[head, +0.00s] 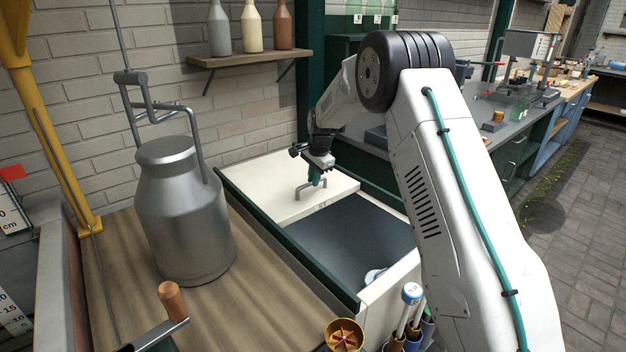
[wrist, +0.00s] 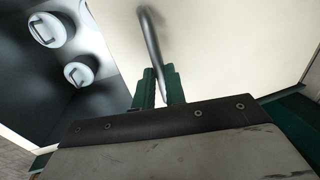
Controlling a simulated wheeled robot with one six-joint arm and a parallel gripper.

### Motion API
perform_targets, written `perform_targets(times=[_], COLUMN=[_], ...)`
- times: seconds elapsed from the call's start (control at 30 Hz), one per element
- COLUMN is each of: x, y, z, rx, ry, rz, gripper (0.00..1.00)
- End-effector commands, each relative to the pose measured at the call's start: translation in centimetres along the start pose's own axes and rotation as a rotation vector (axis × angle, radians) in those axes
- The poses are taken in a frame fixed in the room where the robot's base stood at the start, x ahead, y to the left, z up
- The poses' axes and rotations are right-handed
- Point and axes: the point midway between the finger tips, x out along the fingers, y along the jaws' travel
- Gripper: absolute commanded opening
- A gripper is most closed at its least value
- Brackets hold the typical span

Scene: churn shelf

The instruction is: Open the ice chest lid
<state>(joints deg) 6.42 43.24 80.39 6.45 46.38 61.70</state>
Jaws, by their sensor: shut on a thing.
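The cream ice chest lid (head: 275,182) lies flat over the far part of the ice chest (head: 376,308). The near part of the chest stands open and shows its dark grey inside. My gripper (head: 317,178) points down at the lid's grey bar handle (head: 303,188) and is shut on it. In the wrist view, the green fingers (wrist: 158,90) close around one end of the bent handle (wrist: 149,35), and the cream lid (wrist: 235,45) spreads behind. How the fingertips meet the handle is partly hidden.
Round white lids with handles (wrist: 48,29) sit inside the chest. A metal churn (head: 185,220) stands on the wooden counter to the left. A bottle shelf (head: 245,58) hangs above. A brass cup (head: 344,336) and white-topped tools (head: 411,293) are near the front edge.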

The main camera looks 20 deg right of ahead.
Motion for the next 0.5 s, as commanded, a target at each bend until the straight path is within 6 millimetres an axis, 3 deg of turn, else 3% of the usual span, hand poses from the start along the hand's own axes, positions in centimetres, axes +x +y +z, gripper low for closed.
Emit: perform_targets(times=[0.17, 0.2, 0.23, 0.5], x=[-0.18, -0.18, -0.18, -0.11], y=[-0.1, -0.09, -0.09, -0.11], z=[-0.35, -0.34, -0.31, 0.02], rx=[0.0, 0.0, -0.001, -0.003], ry=[0.007, 0.007, 0.006, 0.003], rz=[-0.006, -0.006, -0.005, -0.003], gripper=[0.0, 0.24, 0.32, 0.34])
